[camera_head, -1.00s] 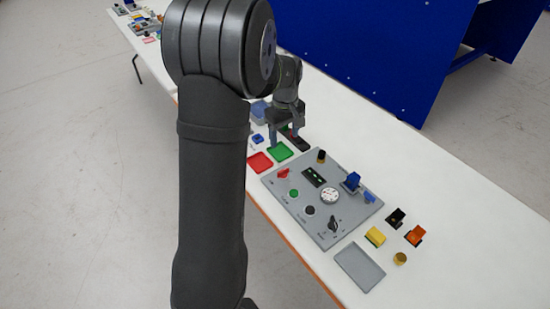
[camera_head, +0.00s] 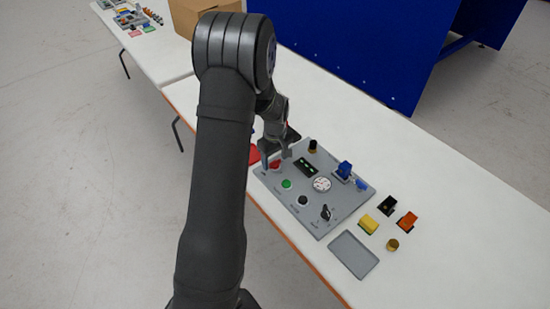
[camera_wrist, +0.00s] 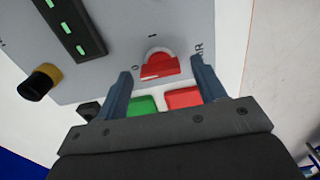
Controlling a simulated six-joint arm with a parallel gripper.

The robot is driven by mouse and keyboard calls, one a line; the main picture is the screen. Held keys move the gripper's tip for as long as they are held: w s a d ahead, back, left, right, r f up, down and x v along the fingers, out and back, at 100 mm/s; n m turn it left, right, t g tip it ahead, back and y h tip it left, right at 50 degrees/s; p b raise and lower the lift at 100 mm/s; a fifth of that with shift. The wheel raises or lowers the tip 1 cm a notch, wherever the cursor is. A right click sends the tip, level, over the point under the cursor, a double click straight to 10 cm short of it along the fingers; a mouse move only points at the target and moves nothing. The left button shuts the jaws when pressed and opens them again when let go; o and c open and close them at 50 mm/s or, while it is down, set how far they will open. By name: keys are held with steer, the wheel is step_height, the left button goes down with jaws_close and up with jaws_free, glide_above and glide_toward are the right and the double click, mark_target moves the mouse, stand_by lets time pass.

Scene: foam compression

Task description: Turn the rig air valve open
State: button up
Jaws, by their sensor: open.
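The rig air valve is a red knob (camera_wrist: 160,66) near the corner of the grey panel, with partly legible lettering beside it. It also shows in the head view (camera_head: 275,164), just below my gripper (camera_head: 276,151). In the wrist view my gripper (camera_wrist: 162,73) is open, with one finger to each side of the red knob. The fingers appear apart from the knob, and I cannot tell the exact height above it. The knob's flat grip lies roughly across the picture in the wrist view.
The grey panel (camera_head: 338,205) also carries a green button (camera_head: 286,184), a black button (camera_head: 303,201), a gauge (camera_head: 322,185) and a blue part (camera_head: 344,169). A grey tray (camera_head: 354,255) and small blocks lie to the right. A cardboard box (camera_head: 195,14) stands at the back.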

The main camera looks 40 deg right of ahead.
steer(key=c, duration=1)
steer(key=shift+m, duration=0.4)
steer(key=m, duration=0.3)
steer(key=shift+m, duration=0.3)
steer(key=m, duration=0.4)
steer(key=shift+m, duration=0.3)
steer(key=m, duration=0.4)
steer(key=shift+m, duration=2.4)
